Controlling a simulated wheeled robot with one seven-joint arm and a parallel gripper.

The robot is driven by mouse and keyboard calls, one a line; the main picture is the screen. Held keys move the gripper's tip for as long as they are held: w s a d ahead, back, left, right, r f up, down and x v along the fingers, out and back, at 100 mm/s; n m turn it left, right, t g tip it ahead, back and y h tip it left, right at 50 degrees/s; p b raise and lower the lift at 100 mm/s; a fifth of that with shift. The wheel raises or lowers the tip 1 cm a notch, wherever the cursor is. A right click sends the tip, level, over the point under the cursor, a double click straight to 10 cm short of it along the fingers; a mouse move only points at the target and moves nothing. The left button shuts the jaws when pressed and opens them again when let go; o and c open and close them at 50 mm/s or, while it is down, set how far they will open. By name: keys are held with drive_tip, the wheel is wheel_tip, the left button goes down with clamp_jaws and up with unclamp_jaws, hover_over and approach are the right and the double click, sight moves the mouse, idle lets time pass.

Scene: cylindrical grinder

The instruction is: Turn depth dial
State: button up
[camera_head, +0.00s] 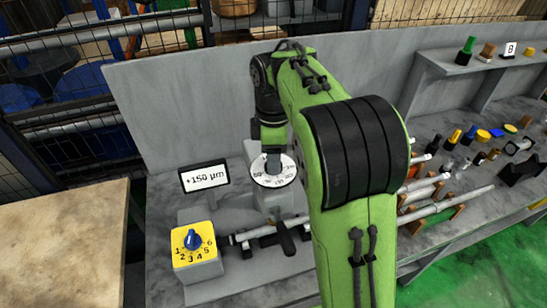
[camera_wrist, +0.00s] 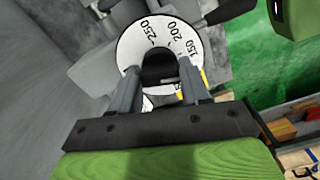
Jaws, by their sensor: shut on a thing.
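The depth dial (camera_head: 268,171) is a white disc with black numbers on the grey grinder. In the wrist view the dial (camera_wrist: 130,48) shows 150, 200 and 250 on its face, with a dark knob (camera_wrist: 158,66) at its centre. My gripper (camera_wrist: 160,88) has one finger on each side of the knob and is shut on it. In the head view my gripper (camera_head: 273,160) comes down onto the dial from above and hides part of it. A small display (camera_head: 204,177) left of the dial reads +150 µm.
A yellow box (camera_head: 196,250) with a blue selector knob (camera_head: 193,239) stands front left of the dial. A shaft (camera_head: 255,233) lies across the grinder before it. The bench at right holds several tools and rods. A grey wall (camera_head: 180,105) rises behind.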

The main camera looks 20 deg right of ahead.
drive_tip(key=shift+n+b, duration=0.55)
drive_tip(key=shift+n, duration=1.05)
drive_tip(key=o, duration=1)
wheel_tip(320, 180, up, 16)
drive_tip(key=p, duration=0.8)
drive_tip(key=shift+f, duration=0.1)
